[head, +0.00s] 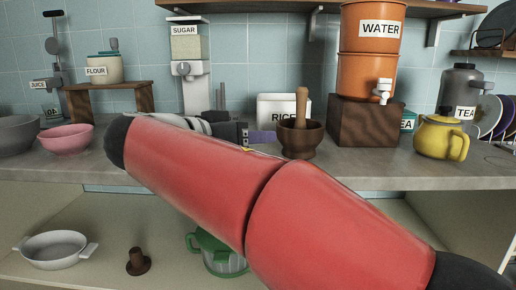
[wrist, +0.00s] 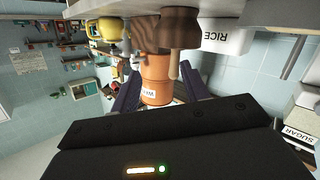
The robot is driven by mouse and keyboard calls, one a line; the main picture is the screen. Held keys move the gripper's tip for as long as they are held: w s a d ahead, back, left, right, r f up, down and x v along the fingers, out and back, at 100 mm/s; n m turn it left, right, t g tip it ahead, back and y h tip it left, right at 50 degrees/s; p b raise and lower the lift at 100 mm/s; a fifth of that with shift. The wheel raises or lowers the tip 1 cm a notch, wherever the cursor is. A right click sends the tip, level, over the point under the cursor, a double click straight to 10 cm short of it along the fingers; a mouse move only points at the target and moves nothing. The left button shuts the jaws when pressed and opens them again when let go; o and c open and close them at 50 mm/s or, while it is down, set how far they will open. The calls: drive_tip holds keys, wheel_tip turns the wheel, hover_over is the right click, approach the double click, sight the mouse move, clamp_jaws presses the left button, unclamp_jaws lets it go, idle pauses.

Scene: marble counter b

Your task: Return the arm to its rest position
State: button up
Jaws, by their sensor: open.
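My arm crosses the head view in red, low over the counter front. My gripper (head: 262,137) is partly hidden behind it, near the brown mortar (head: 299,138) and the white rice box (head: 270,108). In the wrist view, my gripper (wrist: 160,72) shows two dark purple fingers spread apart with nothing held between them. That view is turned over, with the orange water dispenser (wrist: 156,68) seen beyond the gap.
The marble counter (head: 370,170) holds a pink bowl (head: 66,139) at left and a yellow teapot (head: 440,137) at right. The dispenser stands on a wooden block (head: 365,120). A white pot (head: 54,250) and a green-lidded container (head: 215,255) are on the shelf below.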

drive_tip(key=s+d+f+n+g+y, duration=0.2)
drive_tip(key=s+d+f, duration=0.1)
drive_tip(key=d+f, duration=0.35)
drive_tip(key=s+d+f+n+g+y, duration=0.2)
drive_tip(key=s+d+f+g, duration=0.15)
drive_tip(key=d+f, duration=0.35)
drive_tip(key=s+d+f+n+y, duration=0.2)
drive_tip(key=s+f+y, duration=0.5)
drive_tip(key=s+f, duration=0.6)
drive_tip(key=shift+s+d+f+y, duration=0.15)
drive_tip(key=shift+d+f+y, duration=0.2)
drive_tip(key=shift+d, duration=0.25)
